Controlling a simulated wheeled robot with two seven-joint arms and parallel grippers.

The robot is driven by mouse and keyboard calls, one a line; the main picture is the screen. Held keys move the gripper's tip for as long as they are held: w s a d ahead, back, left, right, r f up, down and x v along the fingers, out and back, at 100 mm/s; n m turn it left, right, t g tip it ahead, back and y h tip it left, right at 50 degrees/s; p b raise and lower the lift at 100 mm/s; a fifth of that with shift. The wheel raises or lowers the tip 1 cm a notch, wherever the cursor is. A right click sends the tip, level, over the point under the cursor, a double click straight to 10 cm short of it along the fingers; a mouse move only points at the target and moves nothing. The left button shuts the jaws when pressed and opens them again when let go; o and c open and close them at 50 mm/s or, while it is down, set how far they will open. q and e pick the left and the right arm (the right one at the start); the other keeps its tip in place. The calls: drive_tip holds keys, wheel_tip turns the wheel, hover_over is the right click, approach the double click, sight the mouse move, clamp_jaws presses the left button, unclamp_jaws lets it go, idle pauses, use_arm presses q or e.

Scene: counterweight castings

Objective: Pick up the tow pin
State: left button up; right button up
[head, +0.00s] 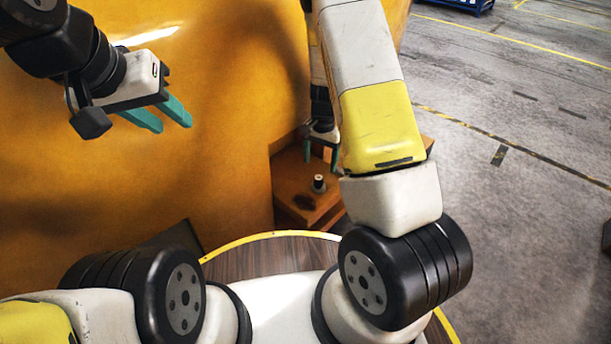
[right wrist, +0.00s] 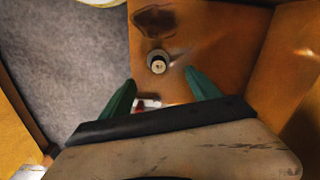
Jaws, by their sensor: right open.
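The tow pin (head: 318,183) is a small upright dark piece with a pale top. It stands on an orange-brown ledge (head: 290,165) of the casting. In the right wrist view the tow pin (right wrist: 157,62) shows from above as a round grey collar with a light top. My right gripper (head: 320,158) is open and empty above the pin. In the right wrist view the open right gripper (right wrist: 160,78) has its green fingertips apart on either side, with the pin just beyond them. My left gripper (head: 175,126) is open and empty, up at the left, away from the pin.
A large orange casting wall (head: 225,90) rises behind the ledge. A dark stained patch (right wrist: 154,22) lies beyond the pin. A small white and red item (right wrist: 147,104) shows between the right fingers. Grey floor (head: 500,130) at the right is largely clear.

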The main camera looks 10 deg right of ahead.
sight(318, 177)
wheel_tip(318, 177, down, 2)
drive_tip(key=shift+d+f, duration=0.1)
drive_tip(key=f, duration=0.7)
drive_tip(key=shift+s+a+f, duration=0.1)
drive_tip(key=shift+a+f, duration=0.1)
drive_tip(key=shift+f, duration=0.05)
drive_tip(key=shift+r, duration=0.1)
clamp_jaws()
